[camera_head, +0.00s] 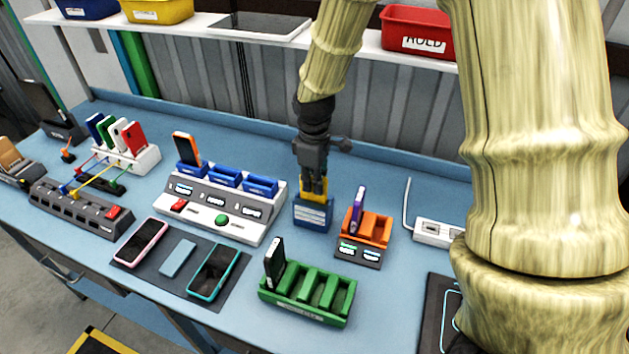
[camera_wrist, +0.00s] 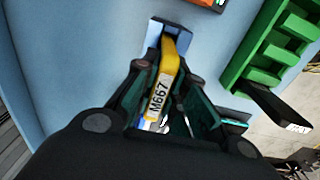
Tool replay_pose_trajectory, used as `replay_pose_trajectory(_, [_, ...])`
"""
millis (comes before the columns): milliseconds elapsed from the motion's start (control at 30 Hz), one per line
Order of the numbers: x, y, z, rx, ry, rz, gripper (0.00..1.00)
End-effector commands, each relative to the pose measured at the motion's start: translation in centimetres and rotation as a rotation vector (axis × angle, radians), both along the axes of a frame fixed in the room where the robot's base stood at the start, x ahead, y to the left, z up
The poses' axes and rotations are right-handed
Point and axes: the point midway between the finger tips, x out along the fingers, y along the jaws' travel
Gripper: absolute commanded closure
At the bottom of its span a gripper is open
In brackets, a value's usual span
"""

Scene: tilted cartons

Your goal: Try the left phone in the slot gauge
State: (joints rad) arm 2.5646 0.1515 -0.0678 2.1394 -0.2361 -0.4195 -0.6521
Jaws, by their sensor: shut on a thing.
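My gripper (camera_head: 313,186) is shut on a yellow phone (camera_head: 322,196), held upright at the top of a dark blue block with a pale label, which looks like the slot gauge (camera_head: 311,215). In the wrist view the yellow phone (camera_wrist: 160,92), marked M667, lies between my fingers (camera_wrist: 165,105). Its far end meets the blue gauge (camera_wrist: 153,31). How deep it sits in the slot is hidden. On the dark mat (camera_head: 188,291), a pink-edged phone (camera_head: 142,242) lies left and a teal-edged phone (camera_head: 213,271) right, with a blue slab (camera_head: 178,258) between.
A grey console (camera_head: 215,208) with blue cradles stands left of the gauge. An orange dock (camera_head: 366,231) holding a purple phone stands close on its right. A green rack (camera_head: 307,293) with a dark phone stands in front. A shelf with bins (camera_head: 418,31) runs behind.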

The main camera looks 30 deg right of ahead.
Motion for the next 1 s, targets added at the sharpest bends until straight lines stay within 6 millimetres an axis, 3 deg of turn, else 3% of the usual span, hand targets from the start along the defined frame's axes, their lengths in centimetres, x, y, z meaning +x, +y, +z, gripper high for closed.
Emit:
replay_pose_trajectory(267, [0.01, 0.00, 0.02, 0.000, 0.000, 0.000, 1.00])
replay_pose_trajectory(300, [0.01, 0.00, 0.02, 0.000, 0.000, 0.000, 0.82])
replay_pose_trajectory(400, [0.01, 0.00, 0.02, 0.000, 0.000, 0.000, 0.63])
replay_pose_trajectory(433, [0.01, 0.00, 0.02, 0.000, 0.000, 0.000, 0.62])
replay_pose_trajectory(1000, [0.00, 0.00, -0.01, 0.000, 0.000, 0.000, 0.62])
